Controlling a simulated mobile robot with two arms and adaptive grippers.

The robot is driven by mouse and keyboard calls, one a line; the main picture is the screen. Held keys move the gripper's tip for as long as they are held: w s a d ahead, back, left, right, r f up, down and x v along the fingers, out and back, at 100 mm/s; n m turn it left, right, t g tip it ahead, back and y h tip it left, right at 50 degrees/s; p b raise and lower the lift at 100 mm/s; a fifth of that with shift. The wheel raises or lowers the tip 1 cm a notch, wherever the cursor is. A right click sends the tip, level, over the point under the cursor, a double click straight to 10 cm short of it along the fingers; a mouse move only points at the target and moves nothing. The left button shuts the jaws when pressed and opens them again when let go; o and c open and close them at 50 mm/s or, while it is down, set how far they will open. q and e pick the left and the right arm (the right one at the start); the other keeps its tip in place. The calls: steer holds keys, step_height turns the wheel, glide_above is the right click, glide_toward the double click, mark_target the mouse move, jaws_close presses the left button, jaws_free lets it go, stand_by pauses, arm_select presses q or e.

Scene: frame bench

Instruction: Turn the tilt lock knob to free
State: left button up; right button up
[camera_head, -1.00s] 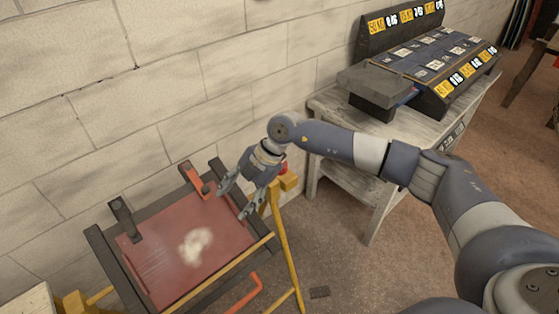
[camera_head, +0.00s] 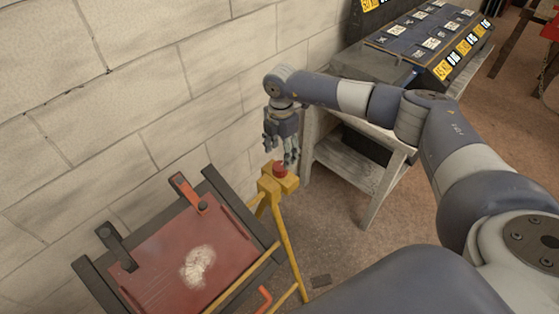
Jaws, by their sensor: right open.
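The red tilt lock knob (camera_head: 280,169) sits on the yellow block (camera_head: 277,181) at the top of the yellow stand, right of the tilted frame. My right gripper (camera_head: 281,157) is open and points down just above the knob, its fingers close to it. I cannot tell whether the fingers touch the knob. The frame (camera_head: 262,236) is dark and holds a red panel (camera_head: 170,262) with a pale worn patch. My left gripper is not in view.
An orange-red clamp (camera_head: 188,193) and a dark clamp (camera_head: 117,247) sit on the frame's upper edge. A grey wooden table (camera_head: 352,165) with a dark sloped rack (camera_head: 432,40) stands behind my right arm. A brick wall is close behind.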

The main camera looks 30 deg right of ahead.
mark_target(280, 166)
step_height(280, 166, down, 5)
steer(key=shift+w+a+p, duration=0.1)
steer(key=shift+w+p, duration=0.05)
steer(key=shift+p, duration=0.4)
steer(key=shift+f, duration=0.9)
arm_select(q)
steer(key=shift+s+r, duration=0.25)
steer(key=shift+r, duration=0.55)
arm_select(e)
steer(key=c, duration=1.1)
